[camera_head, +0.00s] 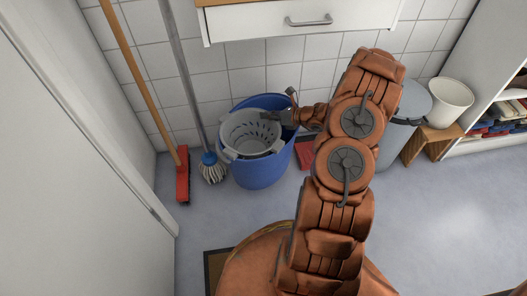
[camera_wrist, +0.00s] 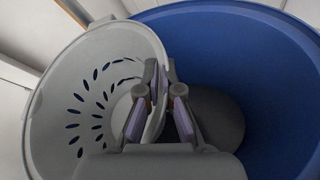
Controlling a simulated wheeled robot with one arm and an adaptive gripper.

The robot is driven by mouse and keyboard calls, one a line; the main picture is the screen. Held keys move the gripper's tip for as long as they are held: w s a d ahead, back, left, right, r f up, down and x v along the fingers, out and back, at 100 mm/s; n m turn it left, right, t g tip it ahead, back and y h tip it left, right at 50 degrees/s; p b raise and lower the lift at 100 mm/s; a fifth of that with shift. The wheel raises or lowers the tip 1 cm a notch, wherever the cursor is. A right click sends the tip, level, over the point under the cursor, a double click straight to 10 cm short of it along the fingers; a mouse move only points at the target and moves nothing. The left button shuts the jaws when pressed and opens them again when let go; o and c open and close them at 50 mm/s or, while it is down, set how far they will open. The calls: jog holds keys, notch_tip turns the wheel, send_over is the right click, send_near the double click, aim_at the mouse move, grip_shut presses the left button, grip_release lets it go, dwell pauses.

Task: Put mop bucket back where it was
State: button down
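The mop bucket is a blue round tub (camera_head: 262,172) with a light grey slotted wringer basket (camera_head: 250,135) in its left part. It appears to stand upright on the floor by the tiled wall. My gripper (camera_head: 283,117) reaches over the bucket from the right, at the wringer's right edge. In the wrist view, the blue tub (camera_wrist: 265,75) fills the right and the wringer (camera_wrist: 75,90) the left. My gripper's fingers (camera_wrist: 161,105) straddle the wringer's side wall, one on each side. Whether they press on it is unclear.
A mop (camera_head: 212,168) and a red broom (camera_head: 182,175) lean at the wall left of the bucket. A red dustpan-like item (camera_head: 305,155) lies to its right. A grey bin (camera_head: 412,102), a wooden stool (camera_head: 428,140) and a white bucket (camera_head: 446,103) stand further right. A drawer (camera_head: 300,18) overhangs above.

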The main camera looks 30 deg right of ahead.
aim_at(268, 123)
jog(key=f, duration=0.1)
jog(key=f+b, duration=0.1)
jog(key=f, duration=0.2)
jog(key=shift+s+d+f, duration=0.1)
jog(key=shift+d+f, duration=0.15)
jog(key=shift+f+b, duration=0.9)
jog(key=shift+f, duration=1.5)
jog(key=c, duration=1.3)
grip_release()
